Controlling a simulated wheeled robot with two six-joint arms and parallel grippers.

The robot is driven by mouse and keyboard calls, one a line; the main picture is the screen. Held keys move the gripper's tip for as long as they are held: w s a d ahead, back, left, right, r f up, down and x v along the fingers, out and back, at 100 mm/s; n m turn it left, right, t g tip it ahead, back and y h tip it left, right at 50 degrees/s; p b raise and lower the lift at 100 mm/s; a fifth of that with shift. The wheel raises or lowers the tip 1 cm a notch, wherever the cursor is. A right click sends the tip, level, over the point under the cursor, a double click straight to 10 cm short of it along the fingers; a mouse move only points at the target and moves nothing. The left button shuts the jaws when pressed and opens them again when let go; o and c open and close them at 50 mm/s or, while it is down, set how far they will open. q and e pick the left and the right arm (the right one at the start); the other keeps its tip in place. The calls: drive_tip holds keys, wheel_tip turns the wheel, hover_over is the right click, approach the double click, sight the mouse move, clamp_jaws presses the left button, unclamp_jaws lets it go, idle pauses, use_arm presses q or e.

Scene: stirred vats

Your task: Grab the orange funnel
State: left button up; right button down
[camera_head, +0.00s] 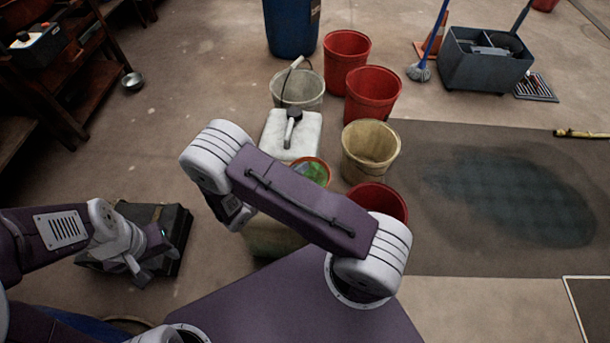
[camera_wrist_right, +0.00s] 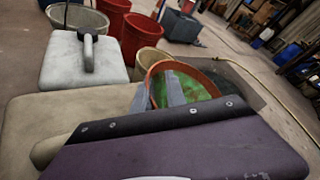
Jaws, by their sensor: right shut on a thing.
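The orange funnel (camera_head: 325,165) shows partly behind my right forearm in the head view, with an orange rim and a green inside. In the right wrist view the funnel (camera_wrist_right: 205,66) is large and close, in front of my gripper. My right gripper (camera_wrist_right: 158,96) has its grey fingers at the near rim, one inside and one outside, shut on the funnel. The arm hides this gripper in the head view. My left gripper (camera_head: 140,268) is over a black box at the left, far from the funnel; its jaw opening is unclear.
A beige container (camera_wrist_right: 30,125) is beside the funnel, and a white jerrycan (camera_head: 305,125) stands behind. Red buckets (camera_head: 372,95), a yellowish bucket (camera_head: 370,150) and a grey bucket (camera_head: 310,90) crowd around. The black box (camera_head: 180,225) is at left. A dark wet mat (camera_head: 420,260) lies right.

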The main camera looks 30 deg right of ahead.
wheel_tip(320, 180, up, 5)
drive_tip(key=p, duration=0.3)
drive_tip(key=shift+f, duration=0.2)
drive_tip(key=s+d+r+p, duration=0.4)
drive_tip(key=s+d+r, duration=0.1)
drive_tip(key=d, duration=0.5)
drive_tip(key=shift+s+d+r, duration=0.15)
drive_tip(key=shift+r, duration=0.55)
